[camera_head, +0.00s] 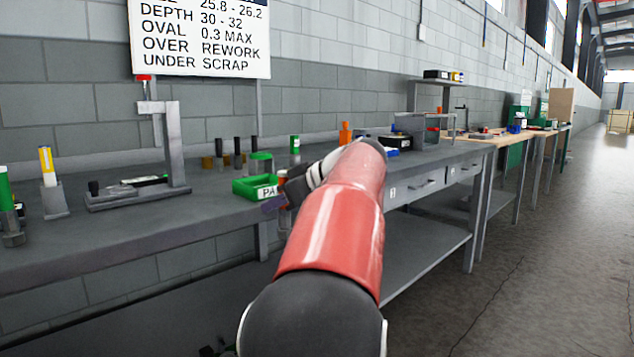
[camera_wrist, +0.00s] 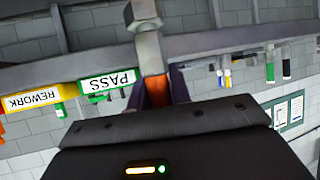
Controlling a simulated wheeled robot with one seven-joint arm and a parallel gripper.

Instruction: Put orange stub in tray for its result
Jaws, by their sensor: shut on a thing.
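My gripper (camera_wrist: 157,86) is shut on the orange stub (camera_wrist: 156,92), its purple fingers on either side of the orange part. A grey metal hex fitting (camera_wrist: 146,45) extends from the stub beyond the fingers. In the head view my gripper (camera_head: 279,203) is partly hidden by my red arm, at the bench's front edge near the green PASS tray (camera_head: 240,188). The PASS tray also shows in the wrist view (camera_wrist: 86,88), upside down, beside the yellow REWORK tray (camera_wrist: 68,95). The sign (camera_head: 200,66) reads depth 30 - 32, oval 0.3 max, over rework, under scrap.
A grey stand fixture (camera_head: 165,150) is on the bench (camera_head: 110,236) at left. Green stub (camera_head: 4,190) and yellow-topped stub (camera_head: 47,165) stand in holders at far left. Dark pegs (camera_head: 237,147) and an orange object (camera_head: 345,133) stand towards the back. My arm hides part of the bench.

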